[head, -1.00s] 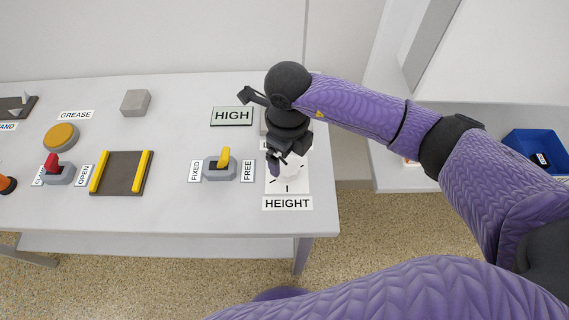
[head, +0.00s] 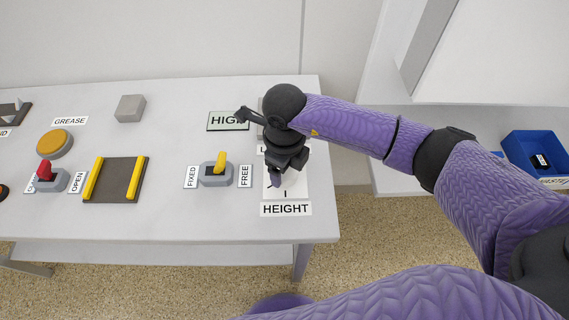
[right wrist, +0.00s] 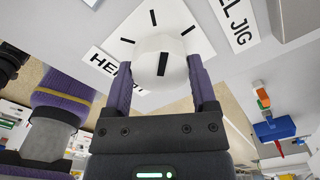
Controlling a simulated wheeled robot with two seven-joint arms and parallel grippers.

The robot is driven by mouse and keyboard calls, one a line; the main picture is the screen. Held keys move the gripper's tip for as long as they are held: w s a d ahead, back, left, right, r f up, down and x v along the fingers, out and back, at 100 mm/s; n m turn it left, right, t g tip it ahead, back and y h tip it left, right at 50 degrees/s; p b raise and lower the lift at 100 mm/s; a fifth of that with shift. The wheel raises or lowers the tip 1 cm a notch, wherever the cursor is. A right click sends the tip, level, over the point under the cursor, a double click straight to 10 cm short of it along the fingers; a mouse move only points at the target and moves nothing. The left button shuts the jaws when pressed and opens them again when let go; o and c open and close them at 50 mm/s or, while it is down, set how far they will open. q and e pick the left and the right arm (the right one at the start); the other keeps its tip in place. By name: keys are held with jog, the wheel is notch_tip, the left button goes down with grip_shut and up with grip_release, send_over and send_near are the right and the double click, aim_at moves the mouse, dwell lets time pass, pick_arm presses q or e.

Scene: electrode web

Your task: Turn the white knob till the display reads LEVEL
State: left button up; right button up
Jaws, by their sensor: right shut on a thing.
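The white knob (right wrist: 160,60) shows in the right wrist view with a black mark on its face, between the fingers of my right gripper (right wrist: 158,85). In the head view my right gripper (head: 277,178) is over the white dial plate (head: 296,186), shut on the knob, and hides most of it. The HEIGHT label (head: 286,209) lies just in front of the plate. The display (head: 228,121) behind it reads HIGH, its last letter partly covered by my gripper. My left gripper is not in view.
Left of the dial stands a yellow toggle switch (head: 217,172) between FIXED and FREE labels. Farther left are a dark plate with yellow rails (head: 113,181), a red toggle (head: 46,171), an orange button (head: 54,144) and a grey block (head: 130,108). A blue bin (head: 541,157) is at right.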

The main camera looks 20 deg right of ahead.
jog(key=n, duration=0.2)
jog(key=shift+n, duration=0.4)
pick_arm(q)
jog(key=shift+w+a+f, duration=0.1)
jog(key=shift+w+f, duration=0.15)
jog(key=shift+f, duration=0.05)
pick_arm(e)
jog(key=o, duration=1.2)
jog(key=shift+c, duration=0.2)
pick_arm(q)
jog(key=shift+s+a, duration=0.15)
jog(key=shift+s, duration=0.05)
pick_arm(e)
jog(key=shift+r, duration=0.15)
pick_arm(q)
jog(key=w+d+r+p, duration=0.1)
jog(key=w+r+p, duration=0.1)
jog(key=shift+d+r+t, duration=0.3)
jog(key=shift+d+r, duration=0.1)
pick_arm(e)
notch_tip(320, 180, up, 10)
jog(key=shift+f, duration=0.2)
